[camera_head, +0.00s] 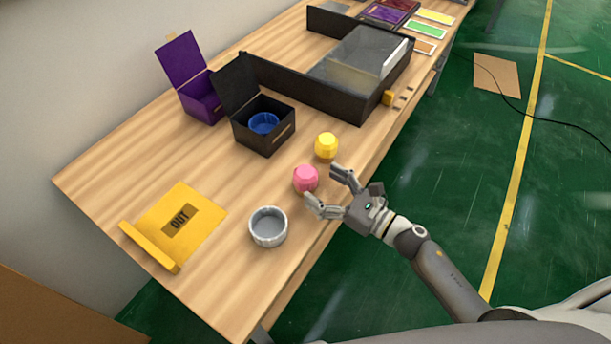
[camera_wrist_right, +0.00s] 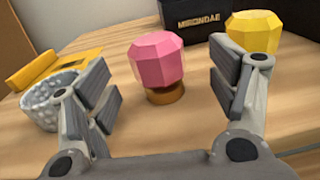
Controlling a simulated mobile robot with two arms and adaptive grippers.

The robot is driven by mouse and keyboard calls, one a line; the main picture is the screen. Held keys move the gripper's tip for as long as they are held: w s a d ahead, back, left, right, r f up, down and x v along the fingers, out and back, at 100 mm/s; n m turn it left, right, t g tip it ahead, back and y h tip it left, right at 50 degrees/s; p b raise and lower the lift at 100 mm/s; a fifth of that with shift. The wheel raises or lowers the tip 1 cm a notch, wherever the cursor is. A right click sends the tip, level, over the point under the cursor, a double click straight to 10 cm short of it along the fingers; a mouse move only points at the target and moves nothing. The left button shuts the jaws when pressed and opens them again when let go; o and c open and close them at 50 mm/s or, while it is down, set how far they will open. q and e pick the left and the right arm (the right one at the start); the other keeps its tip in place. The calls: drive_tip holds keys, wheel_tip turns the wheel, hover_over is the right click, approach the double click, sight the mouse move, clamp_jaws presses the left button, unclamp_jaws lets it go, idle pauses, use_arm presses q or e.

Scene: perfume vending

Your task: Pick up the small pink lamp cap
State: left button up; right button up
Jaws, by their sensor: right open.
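The small pink lamp cap (camera_head: 306,178) is faceted and stands upright on the wooden table near its front edge. In the right wrist view the pink cap (camera_wrist_right: 157,60) shows a brown-gold base and sits ahead of the fingers, roughly midway between them. My right gripper (camera_head: 325,190) is open and empty. Its fingers are spread close to the cap, on the side of the table's front edge. In the wrist view the open fingers (camera_wrist_right: 163,95) show a gap to the cap on both sides. My left gripper is not in view.
A yellow faceted cap (camera_head: 327,146) stands just behind the pink one. A grey round cup (camera_head: 268,227) stands to the left. A black open box (camera_head: 264,137) with a blue ring, a purple box (camera_head: 201,98) and a yellow "OUT" tray (camera_head: 205,207) are farther back.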

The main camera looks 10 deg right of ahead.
sight(315, 178)
drive_tip(key=p+x, duration=0.1)
drive_tip(key=x, duration=0.1)
drive_tip(key=p+x, duration=0.1)
drive_tip(key=x, duration=0.2)
drive_tip(key=shift+s+a+r, duration=0.1)
drive_tip(key=shift+a+r, duration=0.05)
drive_tip(key=shift+r, duration=0.1)
drive_tip(key=shift+a+f, duration=0.1)
drive_tip(key=shift+a, duration=0.05)
drive_tip(key=c, duration=1.2)
drive_tip(key=shift+r, duration=0.65)
drive_tip(key=shift+s+d+r+b, duration=0.3)
drive_tip(key=shift+s+d+r, duration=0.85)
drive_tip(key=shift+s+r, duration=0.85)
drive_tip(key=shift+s+d+r+b, duration=0.3)
drive_tip(key=shift+s+d+r, duration=0.9)
drive_tip(key=shift+s+r, duration=0.8)
drive_tip(key=shift+s+d+r+b, duration=0.3)
drive_tip(key=shift+s+d+r, duration=0.85)
drive_tip(key=shift+s+r, duration=0.8)
